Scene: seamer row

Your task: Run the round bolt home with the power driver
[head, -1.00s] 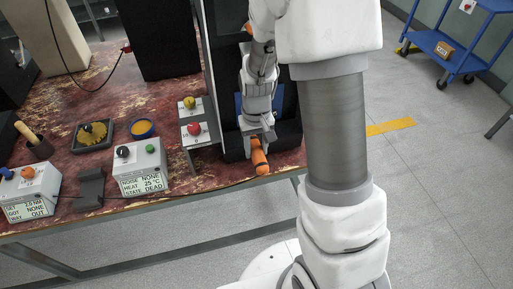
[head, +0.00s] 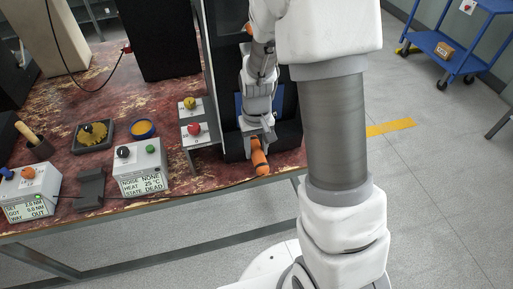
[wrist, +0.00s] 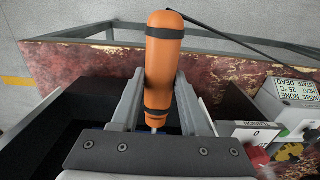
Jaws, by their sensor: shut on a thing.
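My gripper (head: 258,140) is shut on the orange power driver (head: 260,160), at the dark housing near the table's front edge. In the wrist view the driver (wrist: 163,62), with black bands, lies between the two grey fingers of my gripper (wrist: 160,88). A thin pale shaft (wrist: 155,126) shows at its lower end, pointing into the housing. The round bolt is not visible; I cannot tell whether the shaft touches it. The driver's box (head: 30,190) at far left reads SET 2.0 NM, GOT 0.0 NM, WAY OUT.
A second box (head: 142,175) reads NOISE NONE, HEAT 25 °C, STATE DEAD. Switch plates with a red knob (head: 193,128) and a yellow knob (head: 190,103) stand just left of the housing. An empty dark cradle (head: 90,188) sits between the boxes. A blue cart (head: 460,62) stands far off.

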